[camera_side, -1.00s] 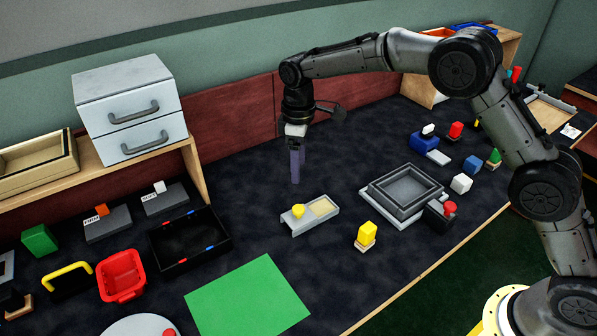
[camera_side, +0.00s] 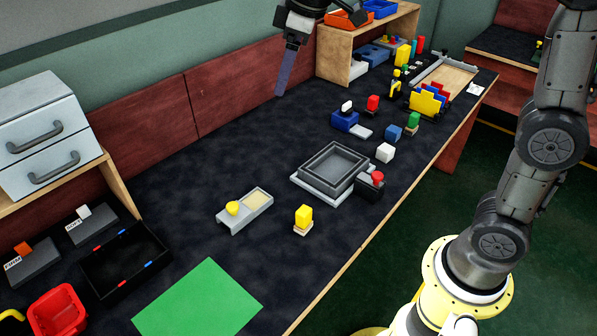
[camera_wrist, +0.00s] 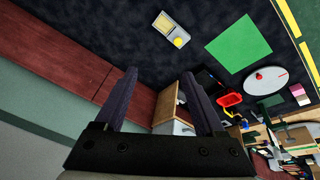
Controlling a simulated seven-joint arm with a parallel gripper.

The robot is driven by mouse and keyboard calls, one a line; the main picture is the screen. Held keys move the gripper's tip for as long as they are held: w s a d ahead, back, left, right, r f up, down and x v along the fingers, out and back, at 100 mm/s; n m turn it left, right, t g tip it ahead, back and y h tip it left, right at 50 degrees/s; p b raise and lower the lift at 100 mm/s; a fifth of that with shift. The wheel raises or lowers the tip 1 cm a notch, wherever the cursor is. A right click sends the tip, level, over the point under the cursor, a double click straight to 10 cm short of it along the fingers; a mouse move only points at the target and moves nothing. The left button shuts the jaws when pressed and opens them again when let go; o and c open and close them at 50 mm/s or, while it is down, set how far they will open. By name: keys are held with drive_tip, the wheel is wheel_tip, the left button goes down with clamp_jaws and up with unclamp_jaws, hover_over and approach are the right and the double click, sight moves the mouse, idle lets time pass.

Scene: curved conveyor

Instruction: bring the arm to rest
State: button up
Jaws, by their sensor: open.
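My gripper (camera_side: 283,74) hangs in the air near the top middle of the side view, above the back of the dark table. Its fingers point down with a slight tilt. In the wrist view its two dark fingers (camera_wrist: 162,90) stand well apart with nothing between them, so it is open and empty. No object touches it. The upper part of my arm runs out of the top of the side view.
The dark table under my gripper is clear. A wooden shelf (camera_side: 328,56) with orange and blue trays stands close to its right. The grey square tray (camera_side: 305,184), a white drawer unit (camera_side: 40,135) and a green mat (camera_side: 198,300) lie farther off.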

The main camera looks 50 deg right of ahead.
drive_tip(key=s+d+r+m+t, duration=0.1)
drive_tip(key=s+d+r+m, duration=0.15)
drive_tip(key=s, duration=0.75)
drive_tip(key=s+d+f+m, duration=0.1)
drive_tip(key=s+f+m, duration=0.1)
drive_tip(key=s+f, duration=0.3)
drive_tip(key=s+d+f+m, duration=0.2)
drive_tip(key=s+f, duration=0.3)
drive_tip(key=s, duration=0.5)
drive_tip(key=shift+s+t, duration=0.2)
drive_tip(key=shift+t, duration=0.2)
